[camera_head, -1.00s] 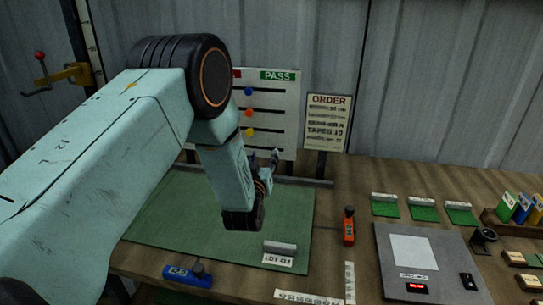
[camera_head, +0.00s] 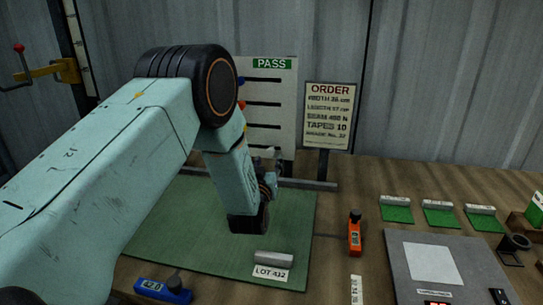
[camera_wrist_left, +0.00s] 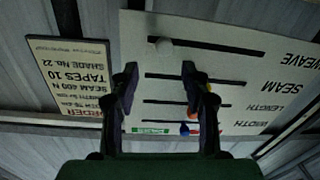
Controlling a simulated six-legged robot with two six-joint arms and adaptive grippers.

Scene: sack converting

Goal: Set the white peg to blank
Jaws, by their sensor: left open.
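The white peg (camera_wrist_left: 163,44) sits near the left end of a dark slot on the white board (camera_wrist_left: 218,68), in the upside-down left wrist view. That slot is the one by the word WEAVE. My left gripper (camera_wrist_left: 160,78) is open and empty; its two fingers point at the board, with the peg beyond the gap between them. In the head view the left gripper (camera_head: 268,160) is in front of the board's lower part (camera_head: 284,95), and I cannot make out the white peg. A blue peg (camera_wrist_left: 185,128) and an orange one (camera_wrist_left: 192,115) show by the right finger. My right gripper is not in view.
An ORDER sign (camera_head: 328,117) stands right of the board. A green mat (camera_head: 180,225) lies below with a LOT tag (camera_head: 272,273). A blue tool (camera_head: 162,290), an orange tool (camera_head: 355,235) and a grey panel (camera_head: 475,265) are on the bench (camera_head: 345,200).

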